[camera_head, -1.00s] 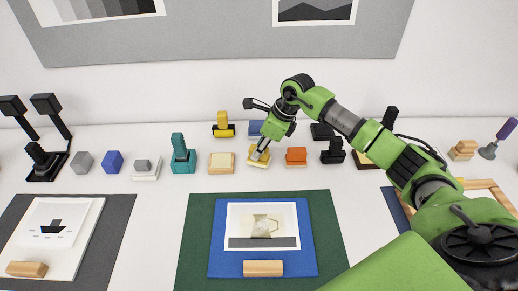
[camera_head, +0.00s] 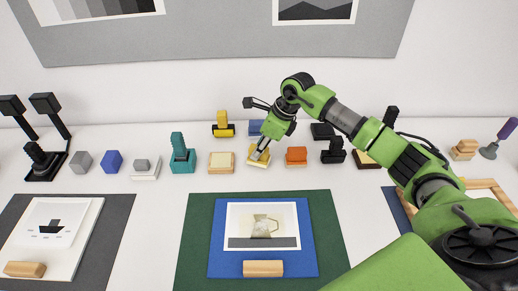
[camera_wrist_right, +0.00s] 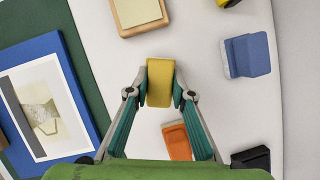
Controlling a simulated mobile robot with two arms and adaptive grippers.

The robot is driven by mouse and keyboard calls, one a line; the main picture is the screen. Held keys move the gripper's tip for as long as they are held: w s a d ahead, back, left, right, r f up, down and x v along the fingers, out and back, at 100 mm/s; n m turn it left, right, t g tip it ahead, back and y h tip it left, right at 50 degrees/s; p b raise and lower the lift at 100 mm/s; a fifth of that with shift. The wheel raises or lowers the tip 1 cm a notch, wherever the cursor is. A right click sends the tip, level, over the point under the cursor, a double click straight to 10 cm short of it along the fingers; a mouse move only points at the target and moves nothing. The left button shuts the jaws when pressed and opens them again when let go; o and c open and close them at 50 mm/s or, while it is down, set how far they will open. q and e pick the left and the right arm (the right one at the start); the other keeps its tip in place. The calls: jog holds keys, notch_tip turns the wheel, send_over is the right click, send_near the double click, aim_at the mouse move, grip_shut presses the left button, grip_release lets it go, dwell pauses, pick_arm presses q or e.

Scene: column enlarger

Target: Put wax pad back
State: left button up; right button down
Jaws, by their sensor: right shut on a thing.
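A yellow block, which I take to be the wax pad (camera_wrist_right: 160,83), is between the fingers of my right gripper (camera_wrist_right: 160,88) in the right wrist view. The fingers press on its two sides. In the head view the pad (camera_head: 259,162) is at or just above the white table, under my right gripper (camera_head: 257,154); I cannot tell whether it touches the table. A wooden block with a cream top (camera_head: 221,162) is just left of it and also shows in the wrist view (camera_wrist_right: 138,12). My left gripper is not in view.
An orange block (camera_head: 296,156) is close on the right, with a black stamp-like thing (camera_head: 333,152) beyond it. A blue block (camera_head: 256,128) and a yellow roller (camera_head: 223,126) stand behind. A green mat (camera_head: 199,240) with a blue board (camera_head: 219,250) lies in front.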

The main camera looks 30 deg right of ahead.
jog(key=shift+f+b, duration=0.55)
dwell(0.6)
jog(key=c, duration=1.7)
grip_release()
jog(key=shift+p+v, duration=2.15)
jog(key=shift+v, duration=1.85)
jog(key=shift+r, duration=0.1)
jog(key=v, duration=1.2)
